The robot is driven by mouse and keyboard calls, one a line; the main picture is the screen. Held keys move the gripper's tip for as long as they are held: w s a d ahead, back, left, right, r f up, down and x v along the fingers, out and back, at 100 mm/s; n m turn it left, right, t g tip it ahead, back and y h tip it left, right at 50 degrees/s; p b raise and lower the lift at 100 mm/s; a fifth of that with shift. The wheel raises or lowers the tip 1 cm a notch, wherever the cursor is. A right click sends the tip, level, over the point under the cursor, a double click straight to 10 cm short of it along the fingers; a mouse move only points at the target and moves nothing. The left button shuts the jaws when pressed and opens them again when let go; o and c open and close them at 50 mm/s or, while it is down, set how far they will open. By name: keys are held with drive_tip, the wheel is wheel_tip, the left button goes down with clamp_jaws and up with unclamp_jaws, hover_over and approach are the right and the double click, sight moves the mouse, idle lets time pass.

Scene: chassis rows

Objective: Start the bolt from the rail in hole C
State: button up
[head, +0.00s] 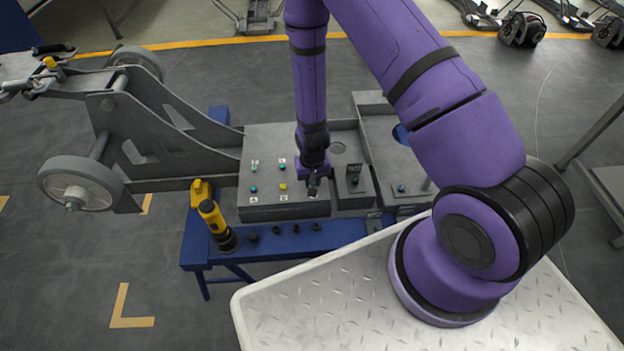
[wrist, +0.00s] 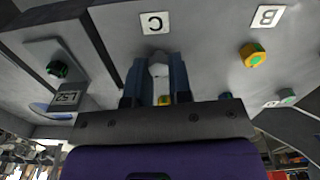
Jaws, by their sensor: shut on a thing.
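My gripper (wrist: 157,75) points down at the grey plate (head: 265,140), beside the label C (wrist: 155,22). In the head view my gripper (head: 313,186) stands at the plate's right front part. Its fingers are shut on a small bolt, seen in the wrist view as a pale piece (wrist: 158,69) between them. A yellow patch (wrist: 163,100) shows lower in the gap; I cannot tell whether it belongs to the bolt. Hole C is hidden by the fingers and bolt, so I cannot tell whether the tip is inside. The blue rail (head: 335,234) runs in front of the plate.
A yellow bolt (wrist: 252,55) sits by label B (wrist: 267,15); other coloured bolts sit in the plate. A raised block with a green-topped bolt (wrist: 58,70) is beside C. A yellow power tool (head: 212,217) and several dark pieces (head: 276,230) stand on the blue rail.

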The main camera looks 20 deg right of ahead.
drive_tip(key=shift+m, duration=0.8)
drive_tip(key=o, duration=0.9)
drive_tip(key=shift+r, duration=0.1)
wheel_tip(320, 180, up, 11)
drive_tip(key=shift+f, duration=0.2)
